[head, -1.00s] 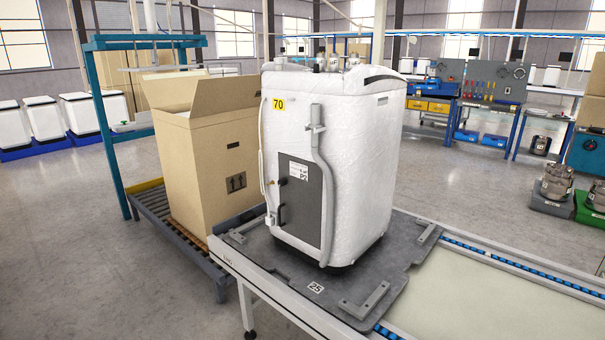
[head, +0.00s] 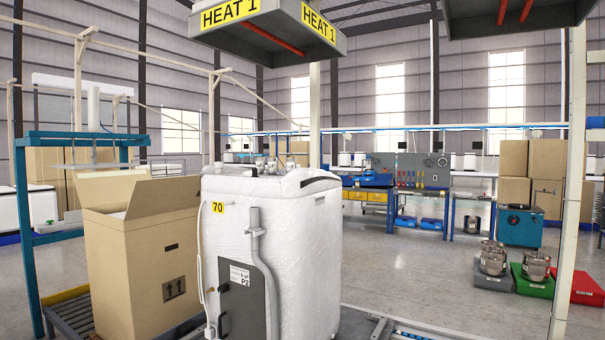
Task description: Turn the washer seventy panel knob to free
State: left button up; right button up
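The washer (head: 310,240) is a white, film-wrapped unit with a yellow label 70 (head: 217,208) at its upper left corner. A dark grey panel (head: 236,307) with a white sticker sits low on its front face. A small black knob or latch (head: 223,288) shows at the panel's left edge; its turned position is too small to tell. A second dark part lower on that edge is near the bottom of the picture. A grey hose runs down the front beside the panel. The washer's base is cut off by the lower edge. Neither gripper is in view.
An open cardboard box (head: 140,265) stands close to the washer's left, by a blue frame (head: 28,230). HEAT 1 hoods (head: 265,28) hang overhead. A pale post (head: 568,190) stands at right.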

aim_at(222, 289)
jog(key=i+j+z, duration=0.1)
jog(key=j+z, duration=0.2)
jog(key=i+j+z, duration=0.1)
jog(key=j+z, duration=0.8)
jog(key=j, duration=2.65)
